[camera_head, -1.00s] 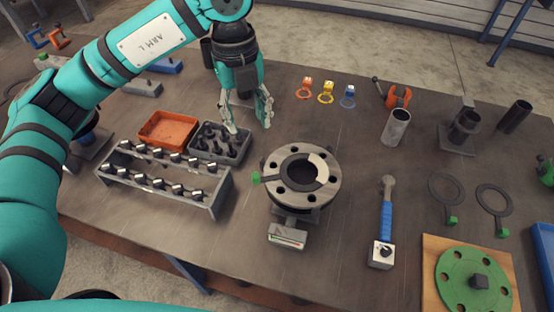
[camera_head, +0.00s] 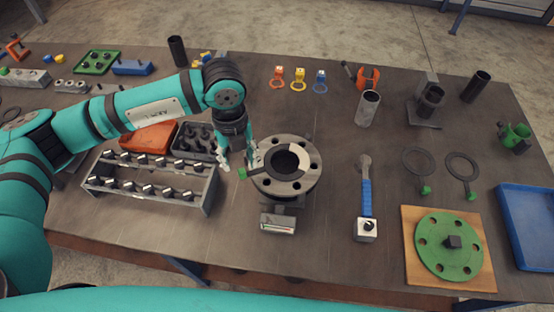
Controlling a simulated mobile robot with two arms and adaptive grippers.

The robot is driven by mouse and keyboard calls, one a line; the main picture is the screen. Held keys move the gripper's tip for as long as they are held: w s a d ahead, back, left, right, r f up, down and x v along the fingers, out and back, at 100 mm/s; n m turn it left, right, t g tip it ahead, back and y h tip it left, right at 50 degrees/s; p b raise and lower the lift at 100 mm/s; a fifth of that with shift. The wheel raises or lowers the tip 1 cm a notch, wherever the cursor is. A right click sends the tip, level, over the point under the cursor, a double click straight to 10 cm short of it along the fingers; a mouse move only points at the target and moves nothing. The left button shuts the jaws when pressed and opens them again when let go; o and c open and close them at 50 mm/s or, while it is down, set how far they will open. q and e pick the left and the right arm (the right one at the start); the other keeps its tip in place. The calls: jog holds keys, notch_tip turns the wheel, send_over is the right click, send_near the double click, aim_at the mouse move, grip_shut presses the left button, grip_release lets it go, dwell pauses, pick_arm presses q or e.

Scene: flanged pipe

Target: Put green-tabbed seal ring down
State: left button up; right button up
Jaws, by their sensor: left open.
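A dark seal ring (camera_head: 272,171) lies on the face of the grey flange (camera_head: 308,179), around its bore. Its green tab (camera_head: 242,174) sticks out past the flange's left edge. A pale part of the flange face shows at the right of the ring. My left gripper (camera_head: 239,166) is open, with its fingertips pointing down beside the flange's left edge. The tab shows between the fingertips in the picture; I cannot tell whether they touch it. Two more green-tabbed rings, a left one (camera_head: 405,155) and a right one (camera_head: 474,162), lie flat on the table. My right gripper is out of view.
A bolt rack (camera_head: 150,187), an orange bin (camera_head: 147,138) and a grey bin (camera_head: 185,151) stand left of the flange. A blue-handled wrench (camera_head: 367,195) lies to the right. A green disc (camera_head: 432,256) on a wooden board and a blue tray (camera_head: 535,268) are farther right.

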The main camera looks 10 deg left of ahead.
aim_at(241, 171)
pick_arm(q)
notch_tip(241, 171, down, 4)
jog(key=p, duration=0.2)
jog(key=shift+f+p, duration=0.15)
jog(key=shift+p, duration=0.25)
jog(key=shift+w+f, duration=0.1)
jog(key=shift+f, duration=0.3)
jog(key=shift+c, duration=0.2)
grip_shut()
